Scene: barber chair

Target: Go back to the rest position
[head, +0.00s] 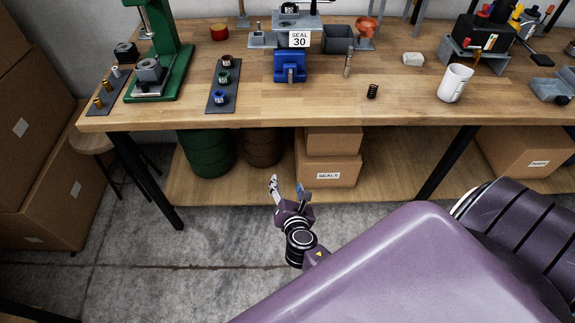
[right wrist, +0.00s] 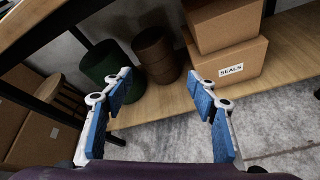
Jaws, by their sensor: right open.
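My right gripper (head: 288,187) is open and empty in the head view, in front of the workbench and below the level of its top. In the right wrist view its two blue-padded fingers (right wrist: 160,95) stand wide apart with nothing between them. They point toward the bench's lower shelf (right wrist: 150,108). My purple right arm fills the lower right of the head view. My left gripper is not in view.
The workbench (head: 330,112) carries a green press (head: 172,60), a blue vise (head: 289,66), a white cup (head: 455,83) and a black spring (head: 372,91). Drums (head: 206,152) and cartons (head: 327,170) sit on the lower shelf. A stool (head: 92,144) stands left; concrete floor (head: 130,260) in front is clear.

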